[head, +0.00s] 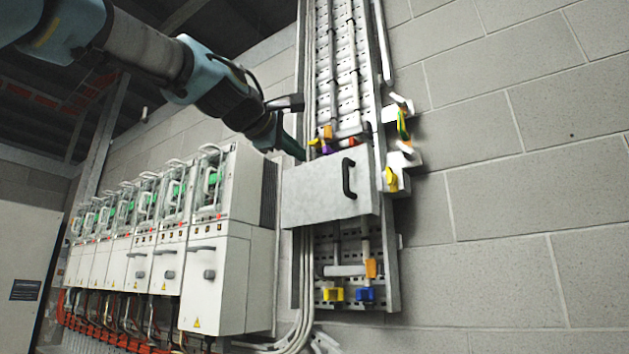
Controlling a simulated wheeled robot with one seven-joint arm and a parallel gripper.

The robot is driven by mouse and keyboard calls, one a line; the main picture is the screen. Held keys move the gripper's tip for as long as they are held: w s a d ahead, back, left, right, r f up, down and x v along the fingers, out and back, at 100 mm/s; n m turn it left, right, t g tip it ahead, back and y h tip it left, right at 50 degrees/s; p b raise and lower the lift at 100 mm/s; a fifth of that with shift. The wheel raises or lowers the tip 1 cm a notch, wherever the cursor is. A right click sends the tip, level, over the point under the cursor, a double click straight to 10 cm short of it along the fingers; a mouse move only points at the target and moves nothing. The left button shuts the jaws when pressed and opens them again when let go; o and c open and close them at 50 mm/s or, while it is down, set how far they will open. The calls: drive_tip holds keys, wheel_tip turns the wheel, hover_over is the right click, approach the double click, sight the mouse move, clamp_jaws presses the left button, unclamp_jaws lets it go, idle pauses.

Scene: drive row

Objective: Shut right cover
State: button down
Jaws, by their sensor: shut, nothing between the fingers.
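A flat grey cover (315,196) with a black handle (348,178) sits across the perforated metal rail panel on the wall, right of the drive cabinets. It hides the middle of the panel. I cannot tell for certain whether it is fully shut or stands out from the panel. My gripper (293,148) is shut and empty, at the end of my arm reaching in from the upper left. Its tip appears near the cover's upper left corner. I cannot tell whether it touches the cover.
A row of white drive cabinets (216,276) stands to the left. Valves with coloured handles, one blue (366,295), sit above, below and right of the cover. Grey conduits (307,262) run beside the panel. The block wall (530,210) at right is bare.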

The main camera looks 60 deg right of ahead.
drive_tip(key=p, duration=0.5)
approach(345, 172)
drive_tip(key=w+d, duration=0.3)
drive_tip(key=w, duration=0.2)
drive_tip(key=shift+s+d+f+p, duration=0.15)
drive_tip(key=shift+s+d+p, duration=0.45)
drive_tip(key=shift+d, duration=0.3)
drive_tip(key=shift+s+d+f+p, duration=0.15)
drive_tip(key=shift+s+d+p, duration=0.3)
drive_tip(key=shift+s+d, duration=0.35)
drive_tip(key=shift+s+d+r+p, duration=0.15)
drive_tip(key=shift+s+d+p, duration=0.05)
drive_tip(key=shift+d+p, duration=0.4)
drive_tip(key=shift+s+d+r+p, duration=0.1)
drive_tip(key=shift+s+d+p, duration=0.2)
drive_tip(key=shift+p, duration=0.35)
drive_tip(key=shift+s+d+p, duration=0.1)
drive_tip(key=shift+d+p, duration=0.25)
drive_tip(key=shift+d, duration=0.05)
drive_tip(key=shift+f, duration=0.15)
drive_tip(key=shift+a, duration=0.1)
